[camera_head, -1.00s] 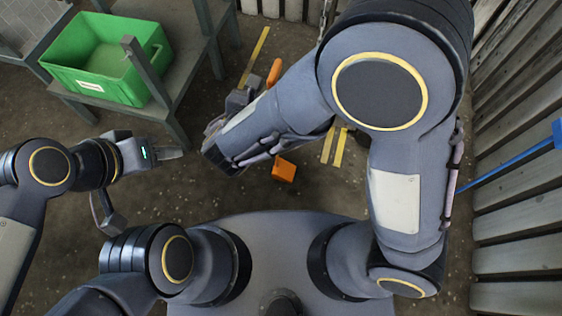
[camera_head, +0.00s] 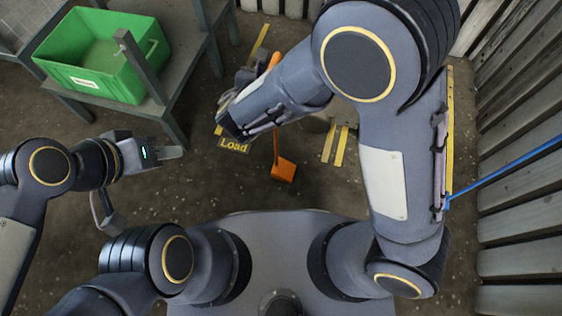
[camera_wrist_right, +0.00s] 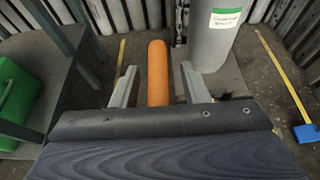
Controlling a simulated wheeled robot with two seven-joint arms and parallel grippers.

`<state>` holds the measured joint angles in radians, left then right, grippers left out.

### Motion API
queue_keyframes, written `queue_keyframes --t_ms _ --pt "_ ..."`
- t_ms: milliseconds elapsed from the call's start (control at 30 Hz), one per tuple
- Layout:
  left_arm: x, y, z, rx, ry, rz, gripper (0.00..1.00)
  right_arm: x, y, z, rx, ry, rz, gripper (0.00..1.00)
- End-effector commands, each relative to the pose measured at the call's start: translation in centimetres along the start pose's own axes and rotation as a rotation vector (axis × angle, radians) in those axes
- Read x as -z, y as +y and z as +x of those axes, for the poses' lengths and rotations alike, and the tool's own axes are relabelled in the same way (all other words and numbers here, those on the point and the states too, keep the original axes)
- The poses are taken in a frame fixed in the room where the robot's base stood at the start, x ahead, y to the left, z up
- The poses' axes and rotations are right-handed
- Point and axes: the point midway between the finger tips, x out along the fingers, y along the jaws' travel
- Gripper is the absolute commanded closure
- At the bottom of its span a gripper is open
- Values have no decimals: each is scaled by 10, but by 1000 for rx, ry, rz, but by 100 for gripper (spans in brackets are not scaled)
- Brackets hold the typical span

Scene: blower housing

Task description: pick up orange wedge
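The orange wedge (camera_head: 284,169) appears to be the small orange block on the floor just ahead of my base in the head view, with a thin orange strip rising from it. My right gripper (camera_wrist_right: 160,86) is open in the right wrist view, its two fingers apart on either side of an orange cylinder (camera_wrist_right: 158,70), with gaps on both sides. In the head view my right forearm hides most of that gripper, and an orange piece (camera_head: 275,60) shows beyond it. My left gripper (camera_head: 172,153) hangs at the left, seen edge-on and empty.
A green bin (camera_head: 105,90) sits on a grey table at the upper left. A grey cylinder with a green label (camera_wrist_right: 212,35) stands right of the orange cylinder. Floor markings include "Load" (camera_head: 233,145).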

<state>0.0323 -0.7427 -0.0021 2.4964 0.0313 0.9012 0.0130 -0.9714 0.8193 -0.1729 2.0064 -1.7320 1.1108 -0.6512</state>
Motion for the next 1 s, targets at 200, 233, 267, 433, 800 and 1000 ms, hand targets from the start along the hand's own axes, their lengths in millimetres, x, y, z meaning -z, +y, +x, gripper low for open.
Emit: queue_keyframes --t_ms 200,233,267,433,800,1000 --pt "0 0 0 0 0 0 62 0 0 0 0 0 0 88" --pt "0 0 0 0 0 0 62 0 0 0 0 0 0 92" --pt "0 0 0 0 0 0 62 0 0 0 0 0 0 96" --pt "0 0 0 0 0 0 62 0 0 0 0 1 0 100" --pt "0 0 0 0 0 0 62 0 0 -1 0 1 1 100" --pt "0 0 0 0 0 0 62 0 0 -1 0 1 1 100"
